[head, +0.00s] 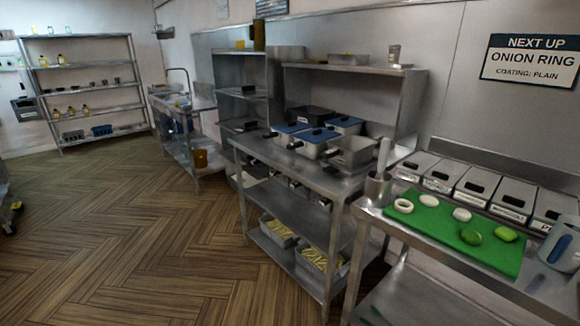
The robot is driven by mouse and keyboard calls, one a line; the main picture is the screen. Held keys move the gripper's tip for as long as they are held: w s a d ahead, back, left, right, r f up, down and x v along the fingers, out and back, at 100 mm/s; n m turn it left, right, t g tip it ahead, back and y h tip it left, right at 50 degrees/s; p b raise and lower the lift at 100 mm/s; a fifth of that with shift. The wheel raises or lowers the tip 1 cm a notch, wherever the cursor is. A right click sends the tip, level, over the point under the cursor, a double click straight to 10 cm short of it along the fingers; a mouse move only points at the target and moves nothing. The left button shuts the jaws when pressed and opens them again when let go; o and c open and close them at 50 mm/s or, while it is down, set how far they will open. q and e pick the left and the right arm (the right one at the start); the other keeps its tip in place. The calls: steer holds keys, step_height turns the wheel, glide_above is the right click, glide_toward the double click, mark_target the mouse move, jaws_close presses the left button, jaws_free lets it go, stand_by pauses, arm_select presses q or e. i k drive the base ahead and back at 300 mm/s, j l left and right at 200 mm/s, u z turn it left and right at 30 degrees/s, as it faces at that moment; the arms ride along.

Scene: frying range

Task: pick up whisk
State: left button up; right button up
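No whisk can be made out for certain in the head view. A pale-handled utensil (384,153) stands upright in a metal cup (377,188) at the left end of the right-hand steel table. Its lower end is hidden in the cup, so I cannot tell whether it is the whisk. Neither of my grippers is in view.
A green board (430,243) holding white rings and green pieces lies on the right table (470,280). Lidded bins (455,182) line its back. Blue-lidded pans (318,138) stand on the middle table (270,150). The wooden floor (130,220) at left is clear.

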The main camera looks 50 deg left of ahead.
mark_target(385, 144)
steer(key=u, duration=0.8)
